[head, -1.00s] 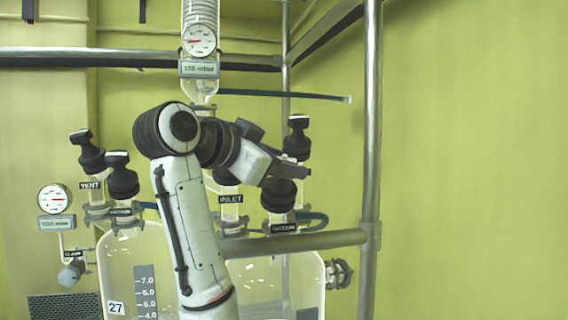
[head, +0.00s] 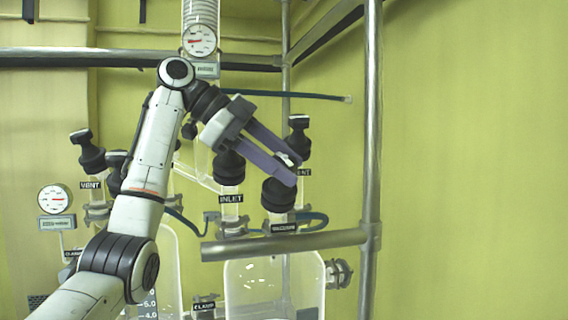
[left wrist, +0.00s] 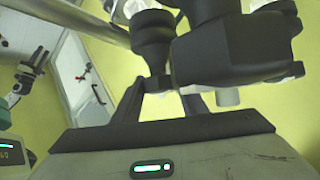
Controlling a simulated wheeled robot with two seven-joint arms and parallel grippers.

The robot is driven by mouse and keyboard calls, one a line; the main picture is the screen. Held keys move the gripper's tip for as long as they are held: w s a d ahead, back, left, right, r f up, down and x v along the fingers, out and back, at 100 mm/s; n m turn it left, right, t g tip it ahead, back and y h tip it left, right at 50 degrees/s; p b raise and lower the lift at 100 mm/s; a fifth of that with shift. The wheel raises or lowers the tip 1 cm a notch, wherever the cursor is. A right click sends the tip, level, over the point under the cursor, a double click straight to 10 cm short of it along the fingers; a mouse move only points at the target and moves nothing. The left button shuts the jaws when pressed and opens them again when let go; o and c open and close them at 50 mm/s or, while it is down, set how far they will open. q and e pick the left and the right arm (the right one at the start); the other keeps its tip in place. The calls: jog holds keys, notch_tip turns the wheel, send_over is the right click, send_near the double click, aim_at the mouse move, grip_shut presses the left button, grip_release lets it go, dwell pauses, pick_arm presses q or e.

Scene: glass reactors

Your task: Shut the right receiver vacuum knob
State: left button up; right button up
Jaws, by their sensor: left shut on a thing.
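The right receiver vacuum knob (head: 277,194) is a black knob above a black VACUUM label (head: 284,228), over the right glass receiver (head: 262,275). My left gripper (head: 292,171) slants down from the upper left, its long fingers shut on the top of this knob. The fingers hide part of the knob's handle. In the left wrist view my gripper's dark fingers reach up to large black knob parts (left wrist: 240,50), seen close up; the exact contact is hard to make out. My right gripper is not in view.
The black INLET knob (head: 229,168) stands just left, close under my fingers. The VENT knob (head: 299,138) stands behind to the right. A horizontal metal rail (head: 285,245) crosses in front of the receiver and joins an upright post (head: 370,160). The right side is bare wall.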

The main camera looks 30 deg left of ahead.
pick_arm(q)
jog(key=shift+m+g, duration=1)
jog(key=shift+g, duration=0.1)
jog(key=shift+f+m+g, duration=0.1)
jog(key=shift+m+g, duration=0.4)
jog(key=o, duration=1.1)
jog(key=shift+d, duration=0.1)
jog(key=shift+c, duration=0.2)
jog(key=shift+n+t, duration=0.5)
